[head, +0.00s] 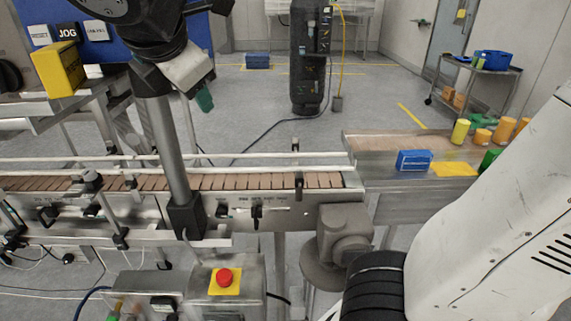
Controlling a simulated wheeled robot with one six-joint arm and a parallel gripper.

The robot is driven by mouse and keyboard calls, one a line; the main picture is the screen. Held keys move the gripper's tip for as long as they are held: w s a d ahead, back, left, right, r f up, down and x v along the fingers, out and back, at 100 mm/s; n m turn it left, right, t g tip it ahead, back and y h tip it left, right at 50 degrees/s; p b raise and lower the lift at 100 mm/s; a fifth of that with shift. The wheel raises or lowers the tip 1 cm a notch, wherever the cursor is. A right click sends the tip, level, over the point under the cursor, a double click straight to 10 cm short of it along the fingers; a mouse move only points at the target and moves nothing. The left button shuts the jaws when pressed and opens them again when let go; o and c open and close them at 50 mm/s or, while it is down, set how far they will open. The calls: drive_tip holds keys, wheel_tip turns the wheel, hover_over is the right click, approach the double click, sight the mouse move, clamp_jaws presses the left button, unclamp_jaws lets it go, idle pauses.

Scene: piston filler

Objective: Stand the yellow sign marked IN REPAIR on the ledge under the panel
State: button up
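A yellow block-like sign (60,68) is at the upper left in the head view, in front of the blue panel (112,50). It looks upright, slightly tilted in the picture, with its lower edge at the metal ledge (52,112) under the panel. I cannot read any lettering on it, and its contact with the ledge is hard to make out. A flat yellow piece (456,169) lies on the table at the right, beside a blue block (414,160) with a white-marked face. I cannot make out my gripper's fingers anywhere. My white arm link fills the lower right.
A conveyor (240,182) with rails crosses the left and middle. A metal post (170,150) with a black head rises before it. An emergency-stop box (225,281) is in front. Orange and yellow cylinders (482,136) stand on the right table. Open floor lies behind.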

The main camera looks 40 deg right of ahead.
drive_tip(key=s+d+f+m+g+y, duration=0.2)
drive_tip(key=s+d+f+m, duration=0.2)
drive_tip(key=s+f+m, duration=0.3)
drive_tip(key=s+d+f+m+g+y, duration=0.3)
drive_tip(key=s+f+m, duration=0.5)
drive_tip(key=m, duration=0.5)
drive_tip(key=shift+s+d+f+g, duration=0.15)
drive_tip(key=shift+s+d+g, duration=0.2)
drive_tip(key=shift+s, duration=0.75)
